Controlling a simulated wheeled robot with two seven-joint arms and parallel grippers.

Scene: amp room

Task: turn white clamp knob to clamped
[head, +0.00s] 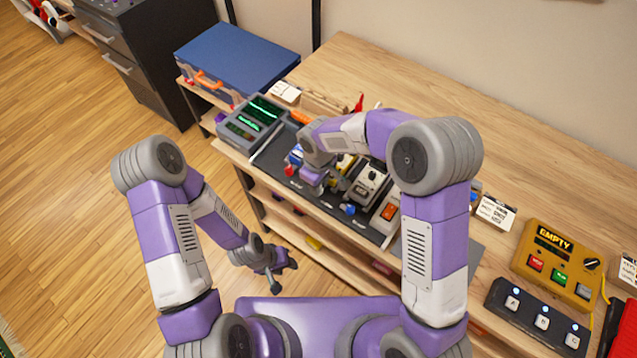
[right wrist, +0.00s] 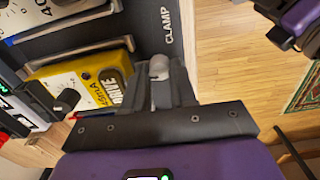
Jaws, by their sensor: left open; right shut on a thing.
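The white clamp knob (right wrist: 158,68) shows in the right wrist view, next to the word CLAMP on the dark board (right wrist: 160,15). My right gripper (right wrist: 161,85) is shut on the knob, with a finger on each side of it. In the head view my right gripper (head: 313,180) is low over the front edge of the pedal board (head: 326,203) and hides the knob. How far the knob is turned cannot be told. My left gripper (head: 277,277) is open and empty, in front of the bench and apart from it.
A yellow pedal (right wrist: 85,88) and other pedals sit close beside the right gripper. A green-screened device (head: 253,122) and a blue-lidded case (head: 235,60) stand to the left. A yellow EMPTY box (head: 556,262) and a button strip (head: 540,318) lie at right. The rear bench top is mostly clear.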

